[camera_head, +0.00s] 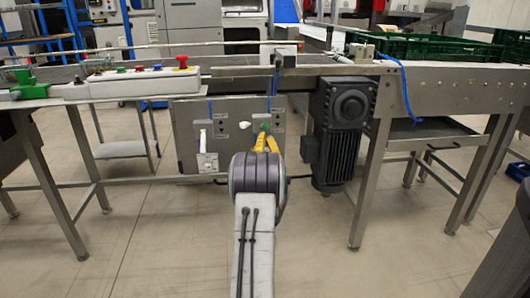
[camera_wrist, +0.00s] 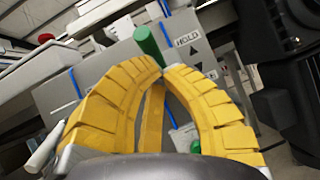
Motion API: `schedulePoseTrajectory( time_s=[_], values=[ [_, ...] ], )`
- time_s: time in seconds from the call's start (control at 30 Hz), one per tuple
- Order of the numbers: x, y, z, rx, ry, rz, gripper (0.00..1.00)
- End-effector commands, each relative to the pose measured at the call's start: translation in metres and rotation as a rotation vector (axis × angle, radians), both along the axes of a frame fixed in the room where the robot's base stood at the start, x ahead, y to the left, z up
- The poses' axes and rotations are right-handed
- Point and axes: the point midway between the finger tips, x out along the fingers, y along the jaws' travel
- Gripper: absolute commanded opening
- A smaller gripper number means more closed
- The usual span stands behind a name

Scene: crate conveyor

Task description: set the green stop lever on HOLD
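The green stop lever (camera_wrist: 149,44) shows in the wrist view as a thick green handle just beyond my fingertips, left of the HOLD label (camera_wrist: 187,39) on a grey panel. Its lower part is hidden behind my fingers. A second green patch (camera_wrist: 192,140) shows between the fingers lower down. My gripper (camera_wrist: 164,68) has yellow ribbed fingers with their tips close together; I cannot tell whether they touch the lever. In the head view my gripper (camera_head: 266,143) is in front of the panel (camera_head: 185,120), with a bit of green lever (camera_head: 264,127) above it.
A white lever (camera_head: 202,140) is left of my gripper on the panel. A dark motor (camera_head: 340,125) hangs close to the right. Above is the conveyor with a button box (camera_head: 140,82). Steel legs (camera_head: 372,185) stand on either side; the floor in front is clear.

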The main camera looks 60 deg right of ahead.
Motion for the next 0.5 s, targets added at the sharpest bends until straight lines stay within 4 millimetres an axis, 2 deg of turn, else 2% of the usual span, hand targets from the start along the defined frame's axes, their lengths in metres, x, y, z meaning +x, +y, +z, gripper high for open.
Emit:
schedulePoseTrajectory(
  time_s=[0.5],
  values=[
    [0.001,-0.001,0.01,0.0,0.0,0.001,0.0]
  ],
)
